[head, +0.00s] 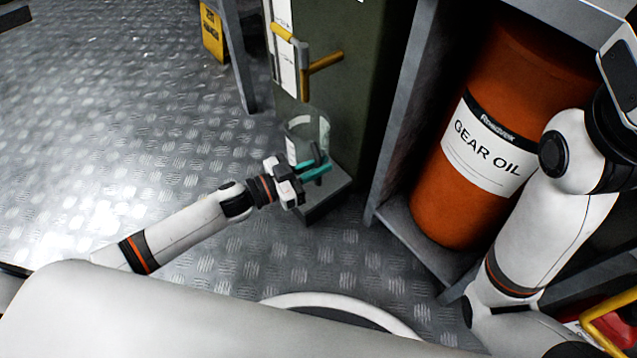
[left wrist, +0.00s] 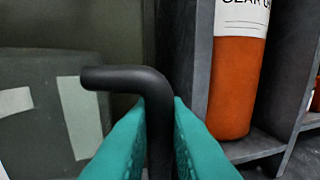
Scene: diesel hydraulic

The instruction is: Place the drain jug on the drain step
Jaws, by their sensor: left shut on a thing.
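The clear drain jug (head: 307,132) is upright in front of the green cabinet in the head view. My left gripper (head: 315,168) has its teal fingers shut on the jug's black handle. The bent handle (left wrist: 125,76) stands between the fingertips in the left wrist view, with the see-through jug body (left wrist: 45,75) to its left. The drain step (head: 328,197) is a low grey block at the cabinet's foot. The jug appears over the step. My gripper hides the jug's lower part, so I cannot tell whether it touches the step. My right gripper is out of view.
The green cabinet (head: 350,60) has a yellow-handled valve (head: 322,63) above the jug. To the right, an orange gear oil drum (head: 475,190) stands in a grey metal frame (head: 395,130). A yellow sign (head: 212,32) is at the back. Tread-plate floor (head: 120,120) to the left is clear.

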